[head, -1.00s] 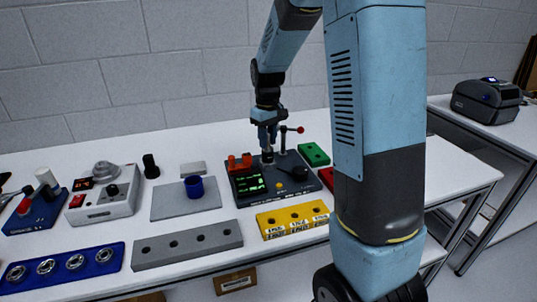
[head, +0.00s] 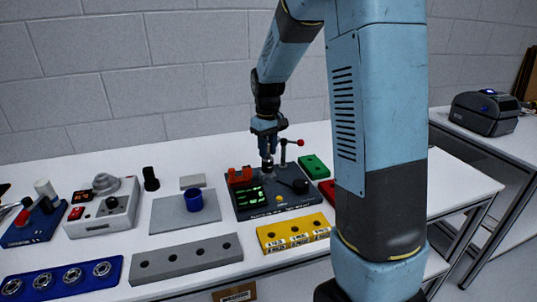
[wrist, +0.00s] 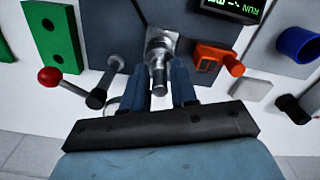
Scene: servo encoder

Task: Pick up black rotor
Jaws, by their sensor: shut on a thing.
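My gripper (head: 267,150) is above the dark fixture (head: 235,206). In the wrist view its fingers (wrist: 160,92) are shut on a silver metal part with a thin shaft (wrist: 158,76). Beyond the fingers is a bright metal seat (wrist: 161,42) on the fixture; I cannot tell whether the held part touches it. No black body shows on the held part. A black cylinder (head: 150,179) stands on the table at the left, apart from my gripper; it may be the rotor. It also seems to show at the right of the wrist view (wrist: 293,109).
A post with a red-knobbed lever (head: 300,142) stands close right of my gripper. A blue cup (head: 194,201) sits on a grey plate (head: 170,222). Yellow (head: 293,233), grey (head: 187,259) and green (head: 313,165) blocks lie around.

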